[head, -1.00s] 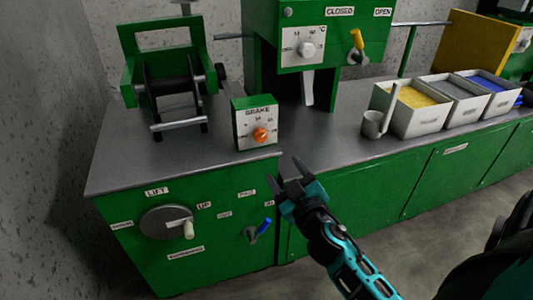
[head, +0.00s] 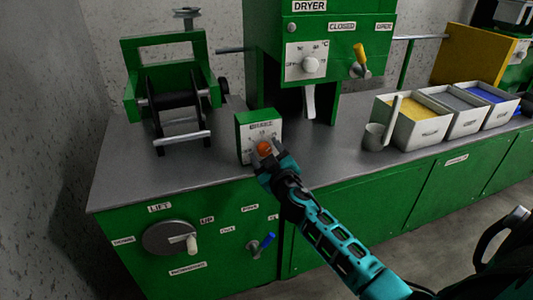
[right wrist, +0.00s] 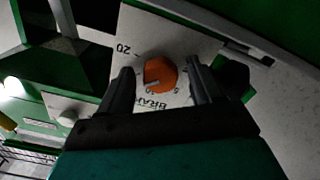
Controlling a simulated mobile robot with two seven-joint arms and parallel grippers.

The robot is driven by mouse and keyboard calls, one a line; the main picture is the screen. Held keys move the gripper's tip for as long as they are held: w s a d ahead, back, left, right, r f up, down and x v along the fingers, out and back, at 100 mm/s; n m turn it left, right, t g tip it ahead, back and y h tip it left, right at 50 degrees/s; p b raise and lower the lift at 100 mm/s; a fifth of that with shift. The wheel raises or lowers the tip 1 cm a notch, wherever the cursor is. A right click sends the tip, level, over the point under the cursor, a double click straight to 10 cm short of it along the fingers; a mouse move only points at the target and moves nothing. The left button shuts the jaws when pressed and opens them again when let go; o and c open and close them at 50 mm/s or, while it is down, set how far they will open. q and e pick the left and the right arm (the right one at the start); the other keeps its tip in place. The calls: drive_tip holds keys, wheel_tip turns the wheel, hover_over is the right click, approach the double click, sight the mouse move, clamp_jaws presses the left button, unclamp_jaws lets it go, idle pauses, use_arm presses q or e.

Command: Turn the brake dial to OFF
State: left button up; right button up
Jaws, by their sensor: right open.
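The brake dial is an orange knob (head: 264,149) on the white face of a small green brake box (head: 246,134) on the bench. In the right wrist view the knob (right wrist: 161,73) lies between the fingers, with a pale pointer mark and printed numbers around it; the face lettering appears upside down. My right gripper (head: 263,158) is at the front of the box. In the right wrist view its open fingers (right wrist: 160,88) stand on both sides of the knob, with gaps visible; I cannot tell whether they touch it.
The green dryer (head: 318,50) with a white dial and yellow lever stands behind right. A reel frame (head: 172,95) stands left. A grey cup (head: 374,136) and white bins (head: 418,126) are to the right. The lift panel with a crank (head: 170,237) is below.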

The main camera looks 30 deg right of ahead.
drive_tip(key=shift+c, duration=0.5)
drive_tip(key=c, duration=1)
drive_tip(key=shift+o, duration=0.2)
